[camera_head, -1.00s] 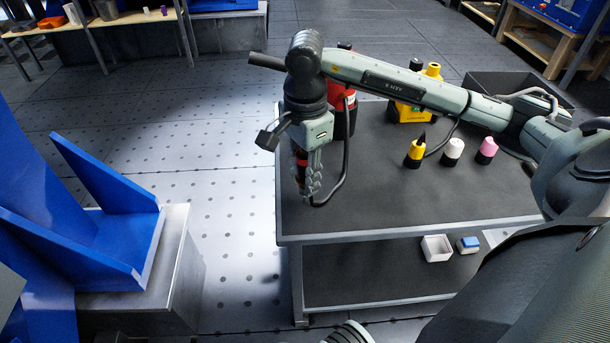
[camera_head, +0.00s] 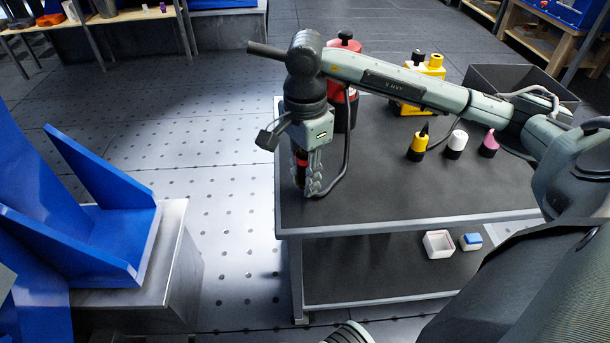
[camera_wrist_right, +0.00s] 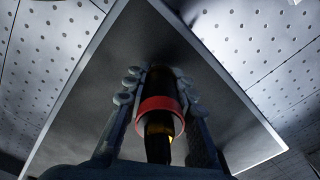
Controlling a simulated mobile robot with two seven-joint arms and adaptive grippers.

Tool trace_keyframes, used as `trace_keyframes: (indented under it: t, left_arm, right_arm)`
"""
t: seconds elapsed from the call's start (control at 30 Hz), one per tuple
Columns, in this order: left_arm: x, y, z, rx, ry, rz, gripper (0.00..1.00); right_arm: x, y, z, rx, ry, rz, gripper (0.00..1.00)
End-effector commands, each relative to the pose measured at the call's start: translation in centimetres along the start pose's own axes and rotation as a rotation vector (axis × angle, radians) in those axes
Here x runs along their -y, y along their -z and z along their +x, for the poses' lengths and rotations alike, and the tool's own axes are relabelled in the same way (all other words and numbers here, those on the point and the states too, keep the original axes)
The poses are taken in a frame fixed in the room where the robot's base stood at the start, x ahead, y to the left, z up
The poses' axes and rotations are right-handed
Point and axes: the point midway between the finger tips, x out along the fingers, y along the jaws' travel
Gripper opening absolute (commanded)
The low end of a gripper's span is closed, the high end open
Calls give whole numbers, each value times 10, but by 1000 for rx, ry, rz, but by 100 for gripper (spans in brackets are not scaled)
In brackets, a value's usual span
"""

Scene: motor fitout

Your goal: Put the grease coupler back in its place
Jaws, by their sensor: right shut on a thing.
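The grease coupler appears to be the dark piece with a red ring (camera_wrist_right: 160,108) between my right gripper's fingers. It also shows as a red and black piece (camera_head: 300,162) in the head view, partly hidden by the fingers. My right gripper (camera_head: 312,180) points down and is shut on it, over the left front part of the dark cart top (camera_head: 400,190). In the wrist view the jointed fingers (camera_wrist_right: 155,90) lie on both sides of the coupler, with the cart top behind. I cannot tell whether the coupler touches the surface. My left gripper is not in view.
A red canister (camera_head: 342,105) stands behind the gripper. A yellow device (camera_head: 420,92), yellow (camera_head: 418,147), white (camera_head: 456,144) and pink (camera_head: 489,144) topped bottles and a dark bin (camera_head: 525,85) stand further right. A blue bracket (camera_head: 100,205) is at left. The cart's front middle is clear.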

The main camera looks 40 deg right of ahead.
Motion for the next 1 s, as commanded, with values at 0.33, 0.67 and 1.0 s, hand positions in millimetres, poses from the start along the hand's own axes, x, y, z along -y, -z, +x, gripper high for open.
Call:
trace_keyframes:
  t: [0.33, 0.67, 1.0]
  left_arm:
    - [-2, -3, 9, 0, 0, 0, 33]
    - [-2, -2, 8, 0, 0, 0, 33]
    - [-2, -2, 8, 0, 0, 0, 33]
  right_arm:
    - [0, 0, 9, 0, 1, 0, 0]
    - [0, 0, 8, 0, 1, 0, 49]
    - [1, 0, -10, 0, 5, 1, 49]
